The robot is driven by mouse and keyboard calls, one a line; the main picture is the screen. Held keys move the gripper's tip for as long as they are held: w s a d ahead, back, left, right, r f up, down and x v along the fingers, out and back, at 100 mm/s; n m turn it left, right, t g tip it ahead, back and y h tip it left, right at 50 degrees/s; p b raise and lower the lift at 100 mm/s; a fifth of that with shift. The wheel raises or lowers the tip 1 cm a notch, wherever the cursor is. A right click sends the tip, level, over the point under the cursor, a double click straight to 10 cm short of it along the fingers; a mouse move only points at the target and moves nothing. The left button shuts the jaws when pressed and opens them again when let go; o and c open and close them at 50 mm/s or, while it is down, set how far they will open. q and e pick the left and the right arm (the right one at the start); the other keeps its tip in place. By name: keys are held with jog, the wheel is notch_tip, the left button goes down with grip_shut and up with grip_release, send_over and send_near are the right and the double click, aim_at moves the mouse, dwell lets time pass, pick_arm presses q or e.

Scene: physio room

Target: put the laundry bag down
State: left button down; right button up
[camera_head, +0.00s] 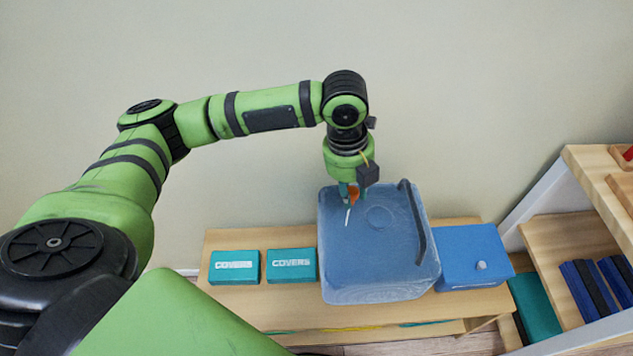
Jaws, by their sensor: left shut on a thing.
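The laundry bag (378,255) is a blue, soft-edged block with a dark strap along its right side. It is in front of or on the wooden bench, and I cannot tell whether it touches the bench top. My left gripper (350,196) points down at the bag's upper left part and is shut there, with a small orange piece and a white strip showing at the fingers. The fingertips are partly hidden. My right gripper is not in view.
Two teal boxes marked COVERS (234,267) (291,266) sit left of the bag on the wooden bench (222,240). A blue box (474,257) with a pale knob stands close on its right. A wooden shelf unit (560,240) with dark blue items is at the right.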

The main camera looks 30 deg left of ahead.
pick_arm(q)
send_over(347, 226)
jog(key=f, duration=0.5)
jog(key=shift+w, duration=0.25)
jog(key=shift+s+f, duration=0.2)
jog(key=shift+f, duration=0.55)
notch_tip(347, 226, down, 3)
jog(key=shift+a+f, duration=0.1)
jog(key=c, duration=1)
grip_release()
jog(key=shift+s+a+f, duration=0.1)
jog(key=shift+s+f, duration=0.05)
jog(key=shift+s, duration=0.1)
jog(key=shift+w, duration=0.1)
jog(key=shift+r, duration=0.3)
jog(key=r, duration=0.4)
jog(key=a+r, duration=0.1)
jog(key=r, duration=0.6)
jog(key=shift+s+a+r, duration=0.15)
jog(key=shift+s+r, duration=0.15)
jog(key=shift+r, duration=0.1)
